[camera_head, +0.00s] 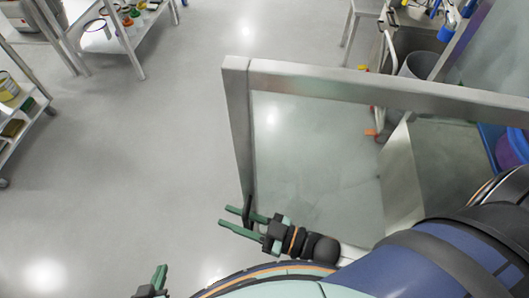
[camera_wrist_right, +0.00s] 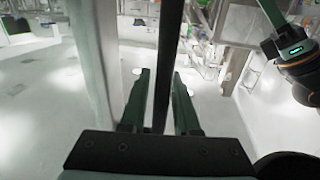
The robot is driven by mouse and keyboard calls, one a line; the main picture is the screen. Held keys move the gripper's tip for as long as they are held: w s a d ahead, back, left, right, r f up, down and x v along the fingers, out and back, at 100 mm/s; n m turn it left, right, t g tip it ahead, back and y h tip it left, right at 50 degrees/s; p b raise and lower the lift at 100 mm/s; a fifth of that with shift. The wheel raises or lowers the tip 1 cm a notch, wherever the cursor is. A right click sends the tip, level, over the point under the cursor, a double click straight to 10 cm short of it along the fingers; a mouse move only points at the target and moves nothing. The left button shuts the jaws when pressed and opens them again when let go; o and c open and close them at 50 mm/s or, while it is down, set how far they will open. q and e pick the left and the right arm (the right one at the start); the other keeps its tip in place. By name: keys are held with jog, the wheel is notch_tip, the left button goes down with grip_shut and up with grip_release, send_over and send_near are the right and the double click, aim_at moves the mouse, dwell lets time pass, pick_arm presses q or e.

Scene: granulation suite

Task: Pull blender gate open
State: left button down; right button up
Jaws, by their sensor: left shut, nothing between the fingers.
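The gate (camera_head: 238,130) is a steel frame around a clear panel, left of the blender housing in the head view. A black upright handle (camera_head: 247,204) is at the lower end of the frame's left post. My right gripper (camera_head: 228,215) has its green fingers on either side of the handle and looks shut on it. In the right wrist view the black handle bar (camera_wrist_right: 168,60) runs between the two fingers (camera_wrist_right: 160,95), with the pale gate post (camera_wrist_right: 95,60) beside it. My left gripper (camera_head: 158,276) is shut and empty at the bottom edge, partly cut off.
Open grey floor (camera_head: 140,180) lies left of the gate. A white shelf with containers (camera_head: 125,28) stands at upper left, another shelf (camera_head: 15,120) at the left edge. A grey bin (camera_head: 418,66) stands behind the gate. A steel panel (camera_head: 400,180) is at right.

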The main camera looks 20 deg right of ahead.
pick_arm(q)
jog(key=shift+f, duration=0.1)
pick_arm(e)
jog(key=v, duration=1.2)
jog(key=shift+s+d, duration=0.15)
jog(key=shift+s, duration=0.05)
